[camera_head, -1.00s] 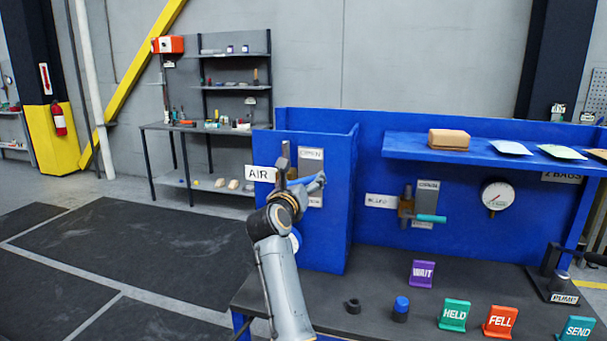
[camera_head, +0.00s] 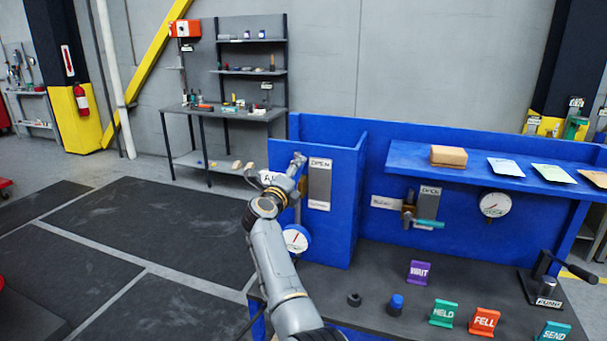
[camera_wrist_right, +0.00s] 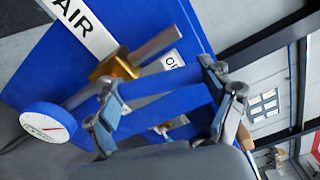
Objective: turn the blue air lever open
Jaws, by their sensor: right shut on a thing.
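The blue air lever (camera_wrist_right: 150,86) shows in the right wrist view as a bar spanning between my fingers, near the brass valve body (camera_wrist_right: 116,68) on its grey pipe. My right gripper (camera_head: 277,171) is at the air valve on the blue panel's left section. In the right wrist view its fingers (camera_wrist_right: 165,105) are at the two ends of the bar, and it is shut on the lever. The AIR label (camera_wrist_right: 80,24) is partly covered in the head view. The OPEN plate (camera_head: 320,185) is to the gripper's right. My left gripper is out of view.
A round gauge (camera_head: 296,240) sits below the air valve. A second valve with a teal lever (camera_head: 428,224) is to the right, below a shelf (camera_head: 410,158). Signs, including WAIT (camera_head: 419,272), and a pump (camera_head: 547,286) stand on the dark bench.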

